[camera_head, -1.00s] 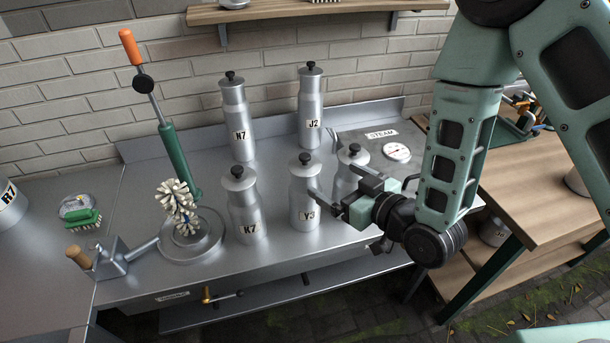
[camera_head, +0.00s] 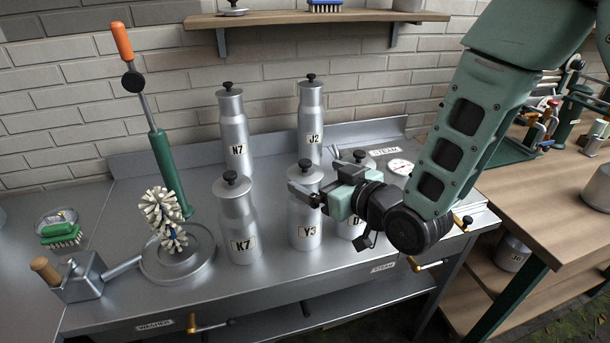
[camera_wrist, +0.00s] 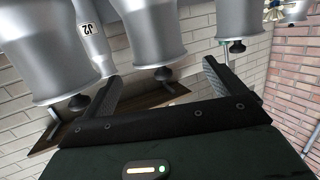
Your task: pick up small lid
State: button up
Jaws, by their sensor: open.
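Several silver cans on the steel counter wear lids with black knobs. The lid of can Y3 (camera_head: 305,173) is partly behind my gripper (camera_head: 311,169). The gripper is open and empty, pointing at the back wall around the height of the front cans' lids. In the wrist view my gripper (camera_wrist: 160,85) is upside down, with a black lid knob (camera_wrist: 163,73) appearing between its fingers; I cannot tell the depth between them. Other lids sit on can K7 (camera_head: 231,185), can N7 (camera_head: 229,92) and can J2 (camera_head: 311,84). Which lid is the small one is unclear.
A wooden shelf (camera_head: 300,18) on the wall holds a silver lid-like piece (camera_head: 232,10) and a blue brush (camera_head: 325,6). A wooden bench (camera_head: 540,200) is at right.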

aim_at(307, 173)
jog(key=shift+p+x, duration=1.3)
jog(key=shift+x, duration=1.4)
jog(key=shift+f, duration=0.15)
jog(key=c, duration=1.1)
